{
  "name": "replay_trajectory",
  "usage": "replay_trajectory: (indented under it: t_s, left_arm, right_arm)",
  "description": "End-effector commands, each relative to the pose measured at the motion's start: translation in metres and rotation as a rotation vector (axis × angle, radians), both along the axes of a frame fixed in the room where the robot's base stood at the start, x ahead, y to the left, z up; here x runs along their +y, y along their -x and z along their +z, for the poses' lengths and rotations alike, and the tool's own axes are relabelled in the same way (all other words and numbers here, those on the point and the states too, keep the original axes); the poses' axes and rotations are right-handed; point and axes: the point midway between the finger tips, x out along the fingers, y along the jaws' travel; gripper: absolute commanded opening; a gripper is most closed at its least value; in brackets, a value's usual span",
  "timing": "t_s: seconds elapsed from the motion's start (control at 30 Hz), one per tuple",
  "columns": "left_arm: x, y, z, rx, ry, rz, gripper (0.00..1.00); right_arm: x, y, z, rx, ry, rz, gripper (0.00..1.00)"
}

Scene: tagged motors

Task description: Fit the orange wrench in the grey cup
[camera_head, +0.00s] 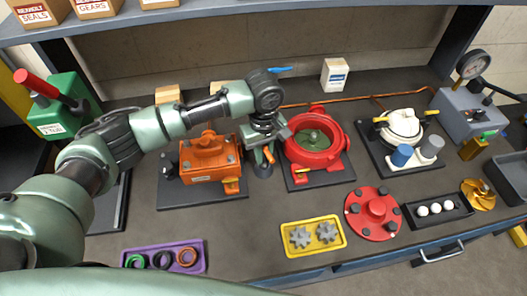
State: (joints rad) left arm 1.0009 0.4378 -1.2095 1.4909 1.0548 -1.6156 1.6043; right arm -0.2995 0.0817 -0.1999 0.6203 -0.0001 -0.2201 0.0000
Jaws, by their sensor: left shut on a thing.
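My left gripper (265,147) points down at the middle of the bench, between the orange motor and the red motor. It is shut on the orange wrench (269,156), of which only a short piece shows by the fingers. The dark grey cup (263,170) stands upright on the bench directly below the gripper. The fingers and wrench overlap its mouth in the picture, so I cannot tell whether the wrench's lower end is inside it. My right gripper is not in view.
Close by stand the orange motor (205,160) at left and the red motor (313,142) at right. In front lie a yellow tray (287,245) with two gears, a purple tray (165,246) with rings and a red flange (374,212). Bare bench lies before the cup.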

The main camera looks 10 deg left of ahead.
Motion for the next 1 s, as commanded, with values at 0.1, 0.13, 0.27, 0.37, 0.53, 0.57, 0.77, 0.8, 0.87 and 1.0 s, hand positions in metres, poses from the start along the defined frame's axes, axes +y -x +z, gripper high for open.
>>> replay_trajectory:
  t_s: [0.1, 0.13, 0.27, 0.37, 0.53, 0.57, 0.77, 0.8, 0.87, 1.0]
  left_arm:
    - [0.0, 0.0, -0.003, 0.0, 0.0, 0.0, 0.0]
    - [0.0, 0.0, -0.004, 0.0, 0.0, 0.0, 0.0]
    - [0.0, 0.0, -0.007, -0.001, 0.0, 0.0, 0.0]
    - [0.0, 0.0, -0.009, -0.001, 0.0, 0.0, 0.0]
    - [0.0, 0.0, -0.012, -0.001, 0.001, 0.0, 0.0]
    - [0.0, 0.0, -0.012, -0.001, 0.001, 0.0, 0.0]
    - [0.0, 0.0, -0.012, 0.0, 0.0, 0.0, 0.17]
    - [0.0, 0.0, -0.012, 0.0, 0.0, 0.0, 0.28]
    - [0.0, 0.0, -0.012, 0.0, 0.0, 0.0, 0.4]
    - [0.0, 0.0, -0.012, 0.0, 0.0, 0.0, 0.4]
  right_arm:
    - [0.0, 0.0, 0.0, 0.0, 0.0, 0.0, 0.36]
    - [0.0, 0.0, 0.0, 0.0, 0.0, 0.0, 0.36]
    - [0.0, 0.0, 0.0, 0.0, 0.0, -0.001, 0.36]
    - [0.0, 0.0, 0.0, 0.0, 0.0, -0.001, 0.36]
    - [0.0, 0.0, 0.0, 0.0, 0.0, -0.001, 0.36]
    - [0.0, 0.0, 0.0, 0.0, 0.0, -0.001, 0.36]
    - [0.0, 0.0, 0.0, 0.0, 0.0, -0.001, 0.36]
    - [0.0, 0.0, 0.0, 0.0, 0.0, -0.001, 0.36]
    - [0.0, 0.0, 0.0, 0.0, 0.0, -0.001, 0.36]
    - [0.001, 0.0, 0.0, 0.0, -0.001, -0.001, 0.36]
